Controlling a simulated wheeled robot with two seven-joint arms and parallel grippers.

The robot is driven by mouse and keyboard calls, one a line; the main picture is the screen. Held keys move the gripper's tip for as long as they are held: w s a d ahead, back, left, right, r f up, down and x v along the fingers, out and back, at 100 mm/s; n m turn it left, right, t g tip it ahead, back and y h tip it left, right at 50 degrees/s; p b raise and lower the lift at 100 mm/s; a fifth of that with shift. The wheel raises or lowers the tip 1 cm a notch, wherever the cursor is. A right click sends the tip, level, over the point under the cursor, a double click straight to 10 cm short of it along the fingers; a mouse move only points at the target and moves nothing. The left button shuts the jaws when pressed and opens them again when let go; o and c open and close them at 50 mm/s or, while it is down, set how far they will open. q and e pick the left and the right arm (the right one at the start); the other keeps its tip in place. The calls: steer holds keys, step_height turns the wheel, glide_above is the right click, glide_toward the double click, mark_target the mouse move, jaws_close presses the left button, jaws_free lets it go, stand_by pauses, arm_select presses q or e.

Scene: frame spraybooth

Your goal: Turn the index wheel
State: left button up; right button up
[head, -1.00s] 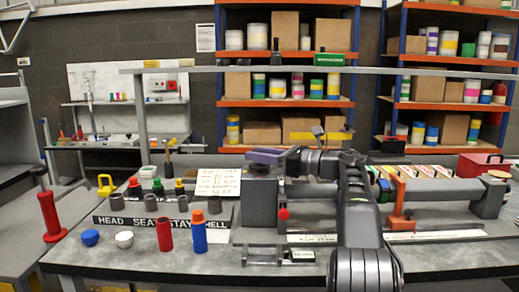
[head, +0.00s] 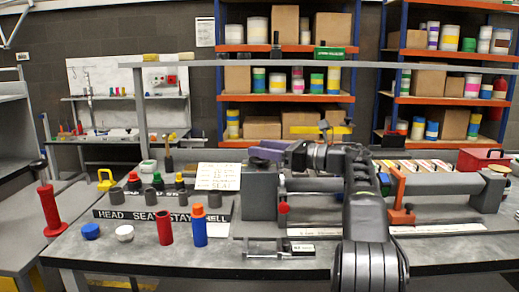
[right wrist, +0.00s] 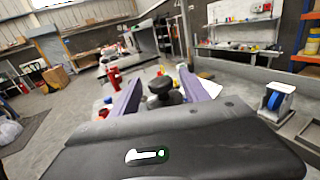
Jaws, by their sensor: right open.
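My right gripper (head: 265,152) is open above the grey block (head: 260,196) at the left end of the grey cylinder fixture on the bench. Its two purple fingers also show in the right wrist view (right wrist: 165,88), spread apart. A dark, round, knob-like part (right wrist: 160,90) shows between them. I cannot tell whether it is the index wheel, or whether the fingers touch it. In the head view the gripper and arm hide the top of the block. My left gripper is not in view.
A white card (head: 218,176) stands left of the block. A red hand tool (head: 48,205) stands at left. An orange clamp (head: 399,198) sits right of my arm.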

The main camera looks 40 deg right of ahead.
steer(key=v, duration=0.6)
steer(key=shift+s+d+r, duration=0.1)
steer(key=shift+s, duration=0.05)
